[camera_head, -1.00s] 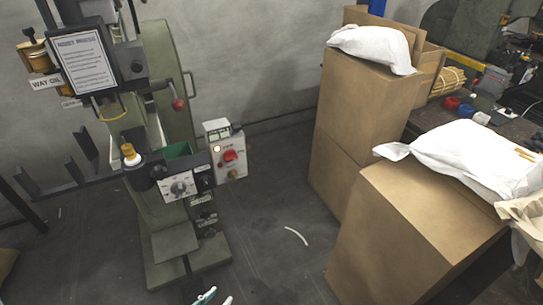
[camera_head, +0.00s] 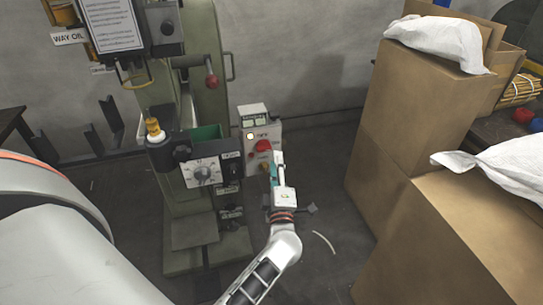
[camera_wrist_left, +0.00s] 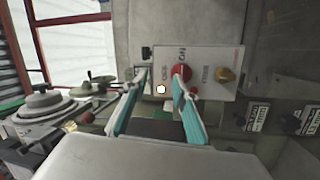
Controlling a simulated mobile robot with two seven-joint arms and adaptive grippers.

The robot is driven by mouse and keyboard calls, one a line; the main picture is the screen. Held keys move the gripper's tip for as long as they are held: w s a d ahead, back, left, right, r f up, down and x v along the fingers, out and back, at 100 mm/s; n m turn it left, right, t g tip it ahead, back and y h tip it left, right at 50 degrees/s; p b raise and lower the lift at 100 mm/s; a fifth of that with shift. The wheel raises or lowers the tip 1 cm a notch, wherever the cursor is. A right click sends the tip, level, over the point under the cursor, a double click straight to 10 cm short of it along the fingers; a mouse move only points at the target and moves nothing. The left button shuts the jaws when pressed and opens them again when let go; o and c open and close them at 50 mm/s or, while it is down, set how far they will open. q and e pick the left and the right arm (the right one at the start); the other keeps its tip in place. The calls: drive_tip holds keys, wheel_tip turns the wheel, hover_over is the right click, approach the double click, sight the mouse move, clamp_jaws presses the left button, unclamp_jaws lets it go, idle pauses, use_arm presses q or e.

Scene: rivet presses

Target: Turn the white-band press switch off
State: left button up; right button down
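A green press (camera_head: 200,240) stands at the left in the head view; I cannot make out a white band on its frame. Its grey-white control box (camera_head: 252,125) carries a red rotary switch (camera_head: 263,145) and a small lit lamp (camera_head: 250,136). In the left wrist view the red switch (camera_wrist_left: 182,73) is just ahead of the fingertips, with the lamp (camera_wrist_left: 161,89) between the fingers. My left gripper (camera_head: 277,160) is open in front of the box. Its fingers (camera_wrist_left: 160,84) are spread and hold nothing; the right-hand fingertip overlaps the switch's edge, and contact cannot be told. My right gripper is not in view.
A brass-coloured knob (camera_wrist_left: 225,75) sits beside the switch. A dial panel (camera_head: 203,173) and a red-knobbed lever (camera_head: 212,80) are on the press. Tall cardboard boxes (camera_head: 415,110) stand at the right. Floor between press and boxes is mostly clear.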

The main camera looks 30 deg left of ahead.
sight(265, 151)
use_arm(q)
drive_tip(key=shift+w+a+f+n+g+y+b, duration=0.25)
drive_tip(key=shift+w+a+f+n+g, duration=0.35)
drive_tip(key=shift+w+a+n, duration=0.6)
drive_tip(key=shift+w+a+f+n+g+y+b, duration=0.3)
drive_tip(key=shift+w+a+f+n+g, duration=0.35)
drive_tip(key=shift+a, duration=0.9)
drive_tip(key=shift+w+a+f+n+g+y+b, duration=0.3)
drive_tip(key=shift+w+a+n+g, duration=0.45)
drive_tip(key=shift+w+a, duration=0.55)
drive_tip(key=shift+s+a, duration=0.1)
clamp_jaws()
